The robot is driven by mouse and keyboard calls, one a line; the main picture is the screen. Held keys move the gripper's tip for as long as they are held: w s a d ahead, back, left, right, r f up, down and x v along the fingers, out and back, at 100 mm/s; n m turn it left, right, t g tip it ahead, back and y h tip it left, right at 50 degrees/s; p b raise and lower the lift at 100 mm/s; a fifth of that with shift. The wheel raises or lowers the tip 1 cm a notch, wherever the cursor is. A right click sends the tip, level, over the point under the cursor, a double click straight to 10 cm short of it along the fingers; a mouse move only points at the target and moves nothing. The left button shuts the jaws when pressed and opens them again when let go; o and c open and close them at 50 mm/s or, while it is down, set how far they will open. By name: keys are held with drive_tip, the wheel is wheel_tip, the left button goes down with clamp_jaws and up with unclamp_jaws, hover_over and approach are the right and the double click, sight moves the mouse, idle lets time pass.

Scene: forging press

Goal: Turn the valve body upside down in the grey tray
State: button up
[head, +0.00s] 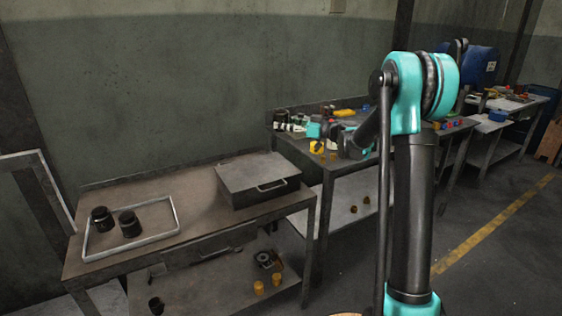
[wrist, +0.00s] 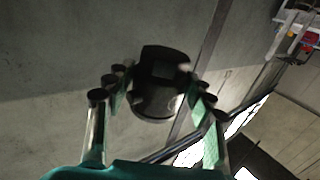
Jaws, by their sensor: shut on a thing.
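My gripper (wrist: 156,108) is in the wrist view, with its fingers on both sides of a dark, roughly cylindrical part (wrist: 158,82), shut on it. This part looks like the valve body, with a wider rim at its lower end in the picture. Its far side is hidden. The grey tray (head: 176,213) lies on the near workbench in the head view. Two black, jar-like parts stand in it, one at the left (head: 102,219) and one beside it (head: 129,223). In the head view I cannot make out the held part.
A grey metal box (head: 258,180) with a handle stands right of the tray on the workbench (head: 205,212). Bare bench top lies between them. The lower shelf holds yellow parts (head: 259,288) and a dark round part (head: 266,259). A second bench behind is cluttered.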

drive_tip(key=m, duration=0.9)
drive_tip(key=m, duration=0.4)
drive_tip(key=shift+m, duration=0.4)
drive_tip(key=m, duration=0.4)
drive_tip(key=m, duration=0.9)
